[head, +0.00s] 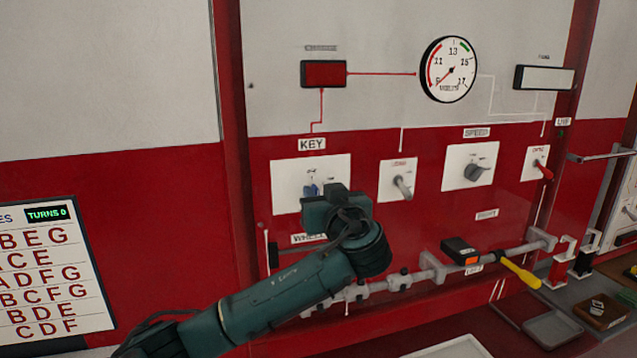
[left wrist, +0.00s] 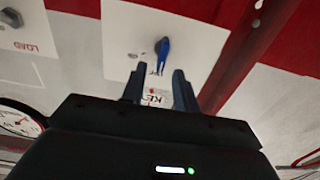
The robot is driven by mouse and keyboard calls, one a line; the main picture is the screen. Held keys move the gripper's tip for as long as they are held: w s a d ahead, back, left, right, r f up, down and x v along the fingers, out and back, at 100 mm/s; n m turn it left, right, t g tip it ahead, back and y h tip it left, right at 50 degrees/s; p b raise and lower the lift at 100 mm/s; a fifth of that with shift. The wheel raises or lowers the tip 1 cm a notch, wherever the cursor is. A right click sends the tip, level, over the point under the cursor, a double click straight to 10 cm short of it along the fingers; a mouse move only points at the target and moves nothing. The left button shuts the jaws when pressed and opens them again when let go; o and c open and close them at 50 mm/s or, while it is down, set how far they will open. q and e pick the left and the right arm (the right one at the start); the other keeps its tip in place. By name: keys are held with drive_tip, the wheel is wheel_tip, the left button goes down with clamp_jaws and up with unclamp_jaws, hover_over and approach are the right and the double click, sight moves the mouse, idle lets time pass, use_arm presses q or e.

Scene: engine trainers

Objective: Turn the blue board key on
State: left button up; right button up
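A blue key (head: 310,190) sits on a white plate (head: 283,172) under the KEY label, on a red and white board (head: 360,140). In the left wrist view the blue key (left wrist: 162,50) stands out from its plate (left wrist: 120,40), just beyond my fingertips and between their lines. My left gripper (head: 327,197) is in front of the plate's lower right part and partly covers it. In the left wrist view my left gripper (left wrist: 158,80) is open with nothing between its fingers. I cannot tell whether a finger touches the key. My right gripper is not in view.
To the key's right are a grey toggle (head: 402,187), a speed knob (head: 474,172) and a red lever (head: 543,170). A round gauge (head: 449,70) is above. A bar with a yellow handle (head: 520,272) runs below. A post (head: 233,120) stands left of the key.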

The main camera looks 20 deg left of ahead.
use_arm(q)
drive_tip(key=shift+x, duration=0.95)
drive_tip(key=shift+d, duration=0.1)
clamp_jaws()
